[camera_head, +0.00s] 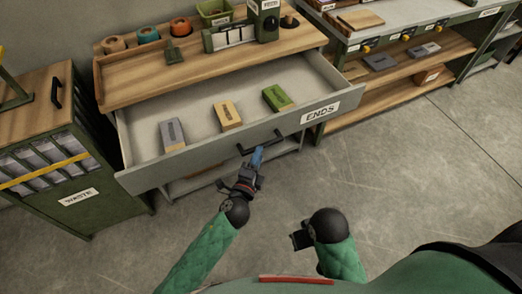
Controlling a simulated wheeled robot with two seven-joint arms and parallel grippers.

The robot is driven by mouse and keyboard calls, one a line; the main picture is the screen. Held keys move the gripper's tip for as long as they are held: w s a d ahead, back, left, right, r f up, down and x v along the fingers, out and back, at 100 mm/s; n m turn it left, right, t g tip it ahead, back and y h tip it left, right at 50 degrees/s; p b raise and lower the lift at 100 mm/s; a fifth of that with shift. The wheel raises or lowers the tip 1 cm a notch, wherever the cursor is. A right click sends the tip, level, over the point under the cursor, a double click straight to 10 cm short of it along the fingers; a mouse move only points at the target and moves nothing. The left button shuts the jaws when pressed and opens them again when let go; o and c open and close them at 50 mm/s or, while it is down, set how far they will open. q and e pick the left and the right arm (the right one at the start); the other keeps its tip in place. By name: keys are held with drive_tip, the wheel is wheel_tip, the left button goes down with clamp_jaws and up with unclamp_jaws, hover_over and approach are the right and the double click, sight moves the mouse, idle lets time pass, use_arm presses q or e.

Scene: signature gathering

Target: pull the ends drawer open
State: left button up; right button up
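The ends drawer (222,153) is pulled well out from the wooden-topped bench, with its inside in plain view. Its grey front carries a white label reading ENDS (320,112) and a dark bar handle (272,143). My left gripper (257,156) is at the handle, its blue fingertips together at the bar; it looks shut on it, though the far side of the grip is hidden. My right gripper (299,238) is held low, over the floor and apart from the drawer; its fingers are too dark and small to read.
A grey block (173,135), a yellow block (227,116) and a green block (277,98) lie in the drawer. A green cabinet labelled WASTE (78,197) stands at the left. A shelved bench (400,75) stands at the right. The floor (430,180) right of the drawer is clear.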

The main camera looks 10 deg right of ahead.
use_arm(q)
drive_tip(key=shift+v, duration=1.35)
drive_tip(key=shift+a, duration=0.1)
drive_tip(key=s+a+f+n+g+y, duration=0.25)
drive_tip(key=a+n+y, duration=0.25)
drive_tip(key=a+n, duration=0.4)
drive_tip(key=s+a+f+n+g+y, duration=0.1)
drive_tip(key=s+a+n+g+y, duration=0.2)
drive_tip(key=a+n, duration=0.55)
drive_tip(key=s+a+f+n+g, duration=0.1)
drive_tip(key=s+a+n+g, duration=0.1)
drive_tip(key=s+a+g, duration=0.35)
drive_tip(key=s+a+n+g, duration=0.2)
drive_tip(key=s+a, duration=0.1)
drive_tip(key=s, duration=0.5)
drive_tip(key=s+d+f+g+h, duration=0.1)
drive_tip(key=s+d+f, duration=0.1)
drive_tip(key=d, duration=0.4)
drive_tip(key=shift+s+d+f, duration=0.25)
drive_tip(key=shift+s+f, duration=0.05)
drive_tip(key=shift+s, duration=0.5)
